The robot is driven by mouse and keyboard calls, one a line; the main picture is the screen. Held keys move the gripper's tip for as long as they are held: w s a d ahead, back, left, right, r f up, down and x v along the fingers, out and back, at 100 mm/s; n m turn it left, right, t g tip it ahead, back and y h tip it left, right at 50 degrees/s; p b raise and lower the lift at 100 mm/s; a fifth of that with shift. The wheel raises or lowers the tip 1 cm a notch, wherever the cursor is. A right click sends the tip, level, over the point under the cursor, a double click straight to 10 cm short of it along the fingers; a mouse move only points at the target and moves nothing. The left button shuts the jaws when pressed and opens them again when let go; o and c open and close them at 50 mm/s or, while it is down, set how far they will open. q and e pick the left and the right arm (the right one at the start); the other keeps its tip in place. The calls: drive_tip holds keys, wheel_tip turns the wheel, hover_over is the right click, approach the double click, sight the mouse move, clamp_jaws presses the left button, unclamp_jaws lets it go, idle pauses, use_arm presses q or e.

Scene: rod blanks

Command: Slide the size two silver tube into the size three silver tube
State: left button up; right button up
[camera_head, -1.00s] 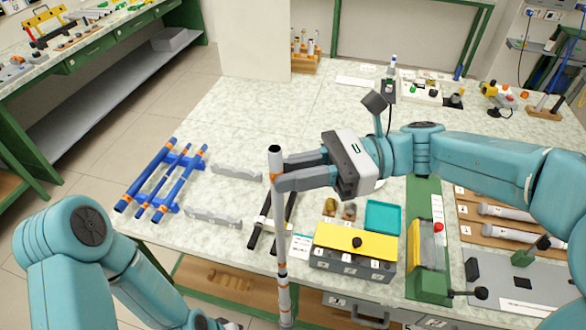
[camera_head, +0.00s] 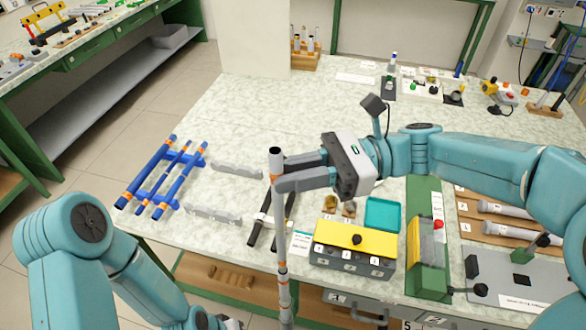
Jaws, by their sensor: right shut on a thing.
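My right gripper (camera_head: 279,180) is shut on a long silver tube (camera_head: 278,225) near its upper end. The tube stands about upright in front of the table's near edge, with a dark open top and an orange band by the fingers. Lower down the same line are a dark ring and another orange band, with a grey tube section (camera_head: 285,298) below that runs toward the bottom edge. I cannot tell how far one tube sits inside the other, nor read their sizes. My left arm comes in at lower left; its gripper is below the picture.
Blue tubes with orange bands (camera_head: 160,180) lie at the table's left, beside grey notched rails (camera_head: 213,214). A yellow-topped box (camera_head: 342,236), a teal tray (camera_head: 382,214) and a green machine (camera_head: 428,262) stand right of the tube. More silver tubes (camera_head: 508,234) lie on a wooden board.

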sight(280, 226)
wheel_tip(280, 226, down, 18)
drive_tip(key=b, duration=1)
drive_tip(key=shift+f, duration=0.15)
idle(5.3)
drive_tip(key=o, duration=0.9)
drive_tip(key=shift+c, duration=0.2)
